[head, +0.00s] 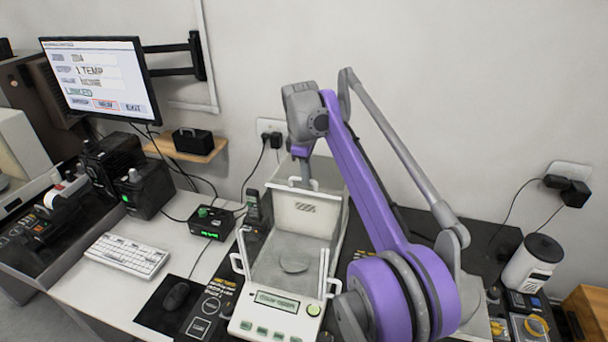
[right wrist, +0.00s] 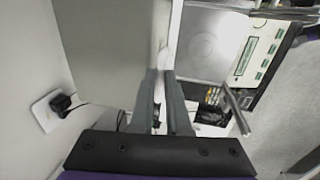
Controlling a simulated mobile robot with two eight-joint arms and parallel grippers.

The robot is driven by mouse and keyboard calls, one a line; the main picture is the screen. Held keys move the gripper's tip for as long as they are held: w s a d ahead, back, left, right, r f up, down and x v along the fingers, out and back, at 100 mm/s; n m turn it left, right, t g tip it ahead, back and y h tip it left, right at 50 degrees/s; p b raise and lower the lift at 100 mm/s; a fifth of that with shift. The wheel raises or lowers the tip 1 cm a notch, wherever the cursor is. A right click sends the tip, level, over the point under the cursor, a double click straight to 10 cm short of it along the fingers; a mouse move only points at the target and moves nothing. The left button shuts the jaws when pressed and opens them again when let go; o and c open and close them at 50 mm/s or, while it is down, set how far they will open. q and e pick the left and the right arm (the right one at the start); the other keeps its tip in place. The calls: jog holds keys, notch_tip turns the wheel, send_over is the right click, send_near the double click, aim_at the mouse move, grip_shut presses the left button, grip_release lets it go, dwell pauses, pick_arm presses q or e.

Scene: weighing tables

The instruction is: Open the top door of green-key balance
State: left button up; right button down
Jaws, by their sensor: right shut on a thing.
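The green-key balance (head: 276,325) stands on the dark bench in the head view, with green keys and a round green button on its front. Its weighing chamber with a round pan (head: 294,265) is visible from above. The top door (head: 331,178) appears as a pale panel reaching back behind the vented rear wall. My right gripper (head: 306,182) is above the back of the chamber. In the right wrist view its fingers (right wrist: 164,85) are closed on a narrow white piece, seemingly the top door's handle; the exact contact is partly hidden. My left gripper is not in view.
White side handles (head: 240,262) flank the chamber. A small black box with a green display (head: 211,222), a keyboard (head: 127,256) and a mouse (head: 176,296) are at left. A white canister (head: 533,262) stands at right. The wall is close behind.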

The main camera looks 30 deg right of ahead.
dwell(0.3)
jog(key=c, duration=0.9)
grip_release()
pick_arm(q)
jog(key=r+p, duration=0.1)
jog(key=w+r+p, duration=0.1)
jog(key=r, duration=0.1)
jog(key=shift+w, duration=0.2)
pick_arm(e)
jog(key=r, duration=0.3)
jog(key=s+a+r, duration=0.1)
jog(key=r, duration=0.6)
jog(key=shift+s+a+r, duration=0.15)
jog(key=shift+a+r, duration=0.2)
